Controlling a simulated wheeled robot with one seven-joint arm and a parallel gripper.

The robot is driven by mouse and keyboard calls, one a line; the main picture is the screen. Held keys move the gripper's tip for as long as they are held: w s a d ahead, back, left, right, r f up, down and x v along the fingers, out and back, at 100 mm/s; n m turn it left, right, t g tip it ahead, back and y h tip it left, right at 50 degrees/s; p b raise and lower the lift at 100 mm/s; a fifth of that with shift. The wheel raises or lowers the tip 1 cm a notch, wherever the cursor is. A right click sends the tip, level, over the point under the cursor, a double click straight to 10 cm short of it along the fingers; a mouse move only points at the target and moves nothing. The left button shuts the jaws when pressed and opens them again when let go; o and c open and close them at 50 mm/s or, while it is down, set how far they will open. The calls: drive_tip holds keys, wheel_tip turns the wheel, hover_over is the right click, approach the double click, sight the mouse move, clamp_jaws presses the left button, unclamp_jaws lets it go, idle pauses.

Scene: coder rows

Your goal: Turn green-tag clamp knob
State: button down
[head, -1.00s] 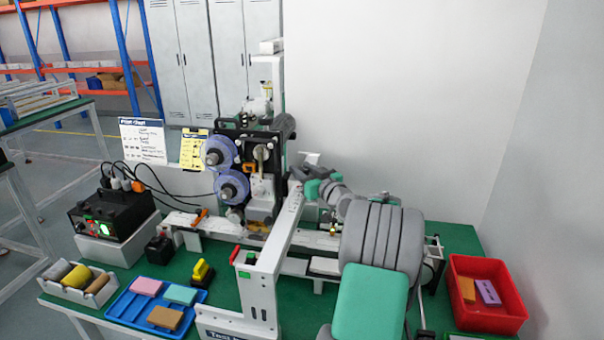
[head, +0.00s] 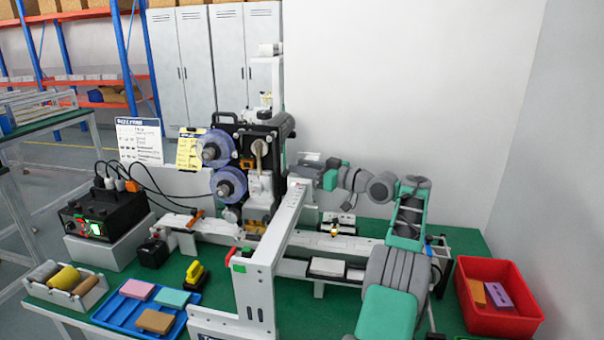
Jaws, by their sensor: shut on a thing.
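The coding machine (head: 255,160) stands on the green bench, with two purple-rimmed reels on its front and a white post behind. My gripper (head: 301,171) is at the machine's right side, at the far end of my grey and green arm, behind the top of the white frame (head: 270,255). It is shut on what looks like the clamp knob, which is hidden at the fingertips. No tag is clear at the gripper.
A black power box (head: 95,215) with cables stands at left. A blue tray (head: 112,312) with coloured blocks and a yellow-handled stamp (head: 195,272) lie in front. A red bin (head: 500,322) is at right. A white rail crosses behind the frame.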

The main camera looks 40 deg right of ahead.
drive_tip(key=shift+r+y+b, duration=0.1)
drive_tip(key=shift+y+b, duration=0.2)
drive_tip(key=shift+b, duration=0.05)
idle(0.4)
drive_tip(key=c, duration=1)
unclamp_jaws()
drive_tip(key=shift+n, duration=0.3)
drive_tip(key=shift+o, duration=0.2)
